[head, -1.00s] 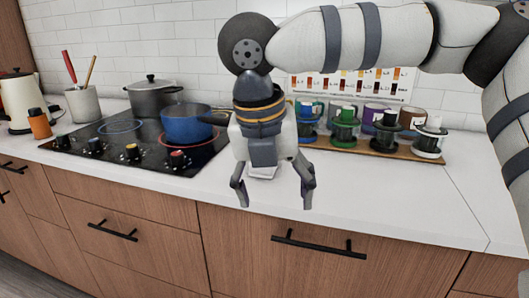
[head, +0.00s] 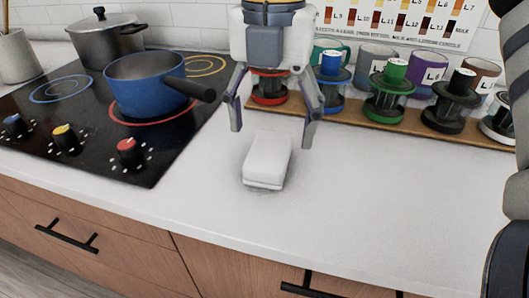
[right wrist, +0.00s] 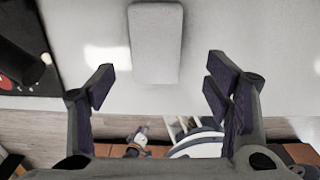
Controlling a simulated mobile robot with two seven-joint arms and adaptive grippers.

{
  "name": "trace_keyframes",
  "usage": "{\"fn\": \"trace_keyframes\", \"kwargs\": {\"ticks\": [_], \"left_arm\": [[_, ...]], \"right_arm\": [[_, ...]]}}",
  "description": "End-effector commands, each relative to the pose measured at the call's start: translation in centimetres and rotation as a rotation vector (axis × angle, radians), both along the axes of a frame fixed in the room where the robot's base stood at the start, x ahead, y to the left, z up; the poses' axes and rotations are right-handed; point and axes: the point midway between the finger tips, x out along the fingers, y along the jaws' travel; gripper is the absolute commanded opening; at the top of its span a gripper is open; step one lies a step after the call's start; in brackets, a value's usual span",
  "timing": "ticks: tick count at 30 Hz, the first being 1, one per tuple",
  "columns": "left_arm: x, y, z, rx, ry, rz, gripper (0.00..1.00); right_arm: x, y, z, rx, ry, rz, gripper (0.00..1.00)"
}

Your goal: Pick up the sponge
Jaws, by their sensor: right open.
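The sponge (head: 267,160) is a white rounded block lying flat on the white counter, right of the cooktop. It also shows at the top middle of the right wrist view (right wrist: 155,42). My right gripper (head: 272,128) is open and empty, with its fingers pointing down behind and above the sponge in the head view. In the right wrist view the open fingers (right wrist: 157,88) lie to either side of the sponge's line, with the sponge beyond the tips and untouched. My left gripper is not in view.
A blue pot (head: 146,85) stands on the black cooktop (head: 60,125), its handle pointing toward my right gripper. The counter (head: 370,190) right of the sponge is clear.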

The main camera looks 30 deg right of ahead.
Motion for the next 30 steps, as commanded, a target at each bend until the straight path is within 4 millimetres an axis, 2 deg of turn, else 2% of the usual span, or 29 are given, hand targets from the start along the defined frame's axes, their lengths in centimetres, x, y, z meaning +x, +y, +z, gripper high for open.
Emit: {"fn": "trace_keyframes", "kwargs": {"ticks": [1, 5, 12, 18, 20, 24, 30], "left_arm": [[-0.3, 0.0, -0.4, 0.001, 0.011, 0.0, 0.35], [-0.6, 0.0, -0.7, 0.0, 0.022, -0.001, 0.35], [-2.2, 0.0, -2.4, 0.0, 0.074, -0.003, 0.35], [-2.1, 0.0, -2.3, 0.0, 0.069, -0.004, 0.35], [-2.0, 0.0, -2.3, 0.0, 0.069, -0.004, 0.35], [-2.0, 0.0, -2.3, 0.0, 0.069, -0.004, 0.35], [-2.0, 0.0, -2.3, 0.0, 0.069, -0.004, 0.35]], "right_arm": [[0.0, 0.0, -0.9, 0.002, 0.006, 0.0, 0.72], [0.2, 0.0, -1.9, 0.001, 0.003, 0.001, 0.72], [0.8, -0.3, -6.3, 0.001, 0.008, 0.002, 0.72], [0.8, -0.3, -6.0, 0.0, -0.005, 0.0, 0.72], [0.8, -0.3, -6.0, 0.0, -0.005, 0.0, 0.6], [0.8, -0.3, -6.0, 0.0, -0.004, 0.001, 0.29], [0.8, -0.3, -6.0, 0.001, -0.004, 0.001, 0.29]]}}
